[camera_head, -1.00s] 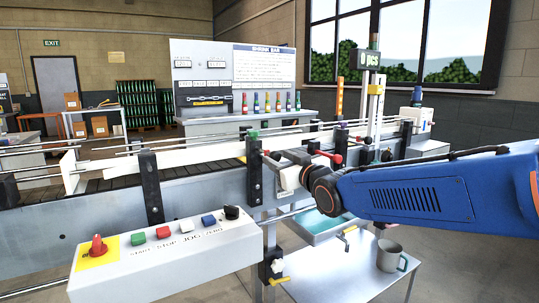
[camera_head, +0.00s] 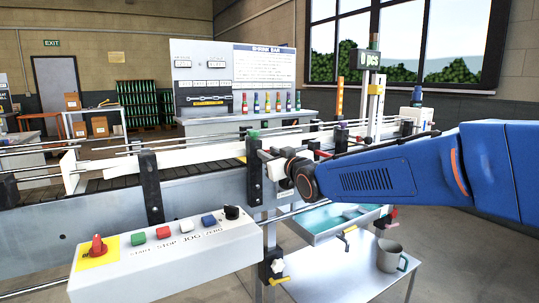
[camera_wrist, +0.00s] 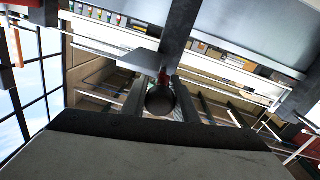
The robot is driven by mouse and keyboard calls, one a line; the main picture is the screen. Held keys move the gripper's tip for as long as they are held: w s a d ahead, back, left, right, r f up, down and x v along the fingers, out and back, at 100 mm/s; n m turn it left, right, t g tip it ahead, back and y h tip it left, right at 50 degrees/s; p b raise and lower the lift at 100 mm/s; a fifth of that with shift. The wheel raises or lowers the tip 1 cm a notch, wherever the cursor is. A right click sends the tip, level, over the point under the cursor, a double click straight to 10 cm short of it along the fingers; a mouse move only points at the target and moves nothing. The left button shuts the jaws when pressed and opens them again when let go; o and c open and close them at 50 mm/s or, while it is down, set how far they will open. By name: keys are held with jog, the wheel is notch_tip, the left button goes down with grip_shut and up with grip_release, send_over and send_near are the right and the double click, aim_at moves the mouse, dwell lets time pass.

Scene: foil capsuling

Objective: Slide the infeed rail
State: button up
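The infeed rail shows as thin metal rods (camera_head: 110,149) along the conveyor, carried by black posts. A black post (camera_head: 254,178) with a green knob (camera_head: 253,134) on top stands right beside my gripper (camera_head: 268,157). In the wrist view, my gripper (camera_wrist: 161,103) has its fingers apart, with a dark round thing (camera_wrist: 160,99) between them; I cannot tell whether they touch it. The fingertips are small and partly hidden in the head view. A white guide plate (camera_head: 72,172) stands at the left of the conveyor.
A control box (camera_head: 165,252) with coloured buttons is at the front left. A small table (camera_head: 335,275) with a grey mug (camera_head: 389,256) and a blue tray (camera_head: 335,219) is below my arm. Coloured bottles (camera_head: 268,102) stand behind the conveyor. A counter post (camera_head: 375,95) is at the right.

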grip_shut()
jog(key=shift+s+d, duration=0.3)
jog(key=shift+s, duration=0.1)
jog(key=o, duration=0.6)
grip_release()
jog(key=v, duration=1.7)
jog(key=shift+s+d, duration=0.1)
jog(key=shift+s, duration=0.05)
